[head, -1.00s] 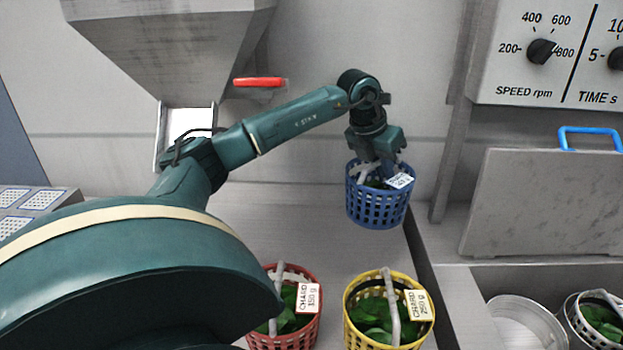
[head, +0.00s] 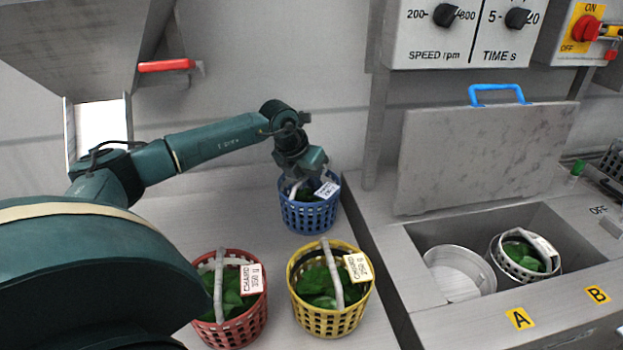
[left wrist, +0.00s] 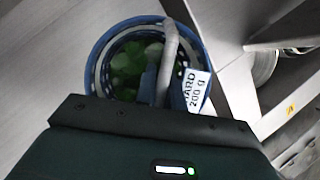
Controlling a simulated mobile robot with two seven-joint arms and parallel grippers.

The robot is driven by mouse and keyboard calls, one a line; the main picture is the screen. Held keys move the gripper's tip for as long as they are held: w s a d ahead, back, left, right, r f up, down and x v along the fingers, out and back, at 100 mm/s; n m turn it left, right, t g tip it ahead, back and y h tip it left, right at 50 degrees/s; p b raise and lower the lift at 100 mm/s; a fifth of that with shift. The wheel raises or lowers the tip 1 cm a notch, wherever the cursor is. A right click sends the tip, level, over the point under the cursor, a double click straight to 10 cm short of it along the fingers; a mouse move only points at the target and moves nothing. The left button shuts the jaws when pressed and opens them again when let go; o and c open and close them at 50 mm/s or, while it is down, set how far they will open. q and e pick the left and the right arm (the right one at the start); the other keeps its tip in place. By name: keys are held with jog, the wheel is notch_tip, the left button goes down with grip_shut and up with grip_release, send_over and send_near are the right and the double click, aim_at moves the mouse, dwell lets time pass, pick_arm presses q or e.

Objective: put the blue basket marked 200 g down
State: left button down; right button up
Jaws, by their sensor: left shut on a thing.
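The blue basket (head: 308,215) with green leaves and a white label hangs from or stands under my left gripper (head: 300,183), at the back of the steel counter. In the left wrist view the blue basket (left wrist: 101,58) shows its label reading 200 g, and my left gripper (left wrist: 163,88) is shut on its grey handle (left wrist: 171,50). The basket looks upright, with its base at or very near the counter (head: 245,215); I cannot tell whether it touches. My right gripper is not in view.
A red basket (head: 259,318) and a yellow basket (head: 362,302), both with chard, stand in front of the blue one. To the right, a sink trough holds a white basket (head: 510,279) and a round metal drum (head: 455,275). A lid (head: 480,150) stands open behind it.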

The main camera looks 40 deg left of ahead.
pick_arm(q)
jog(key=c, duration=1.5)
grip_release()
jog(key=v, duration=0.7)
jog(key=shift+r, duration=0.3)
jog(key=shift+s, duration=0.2)
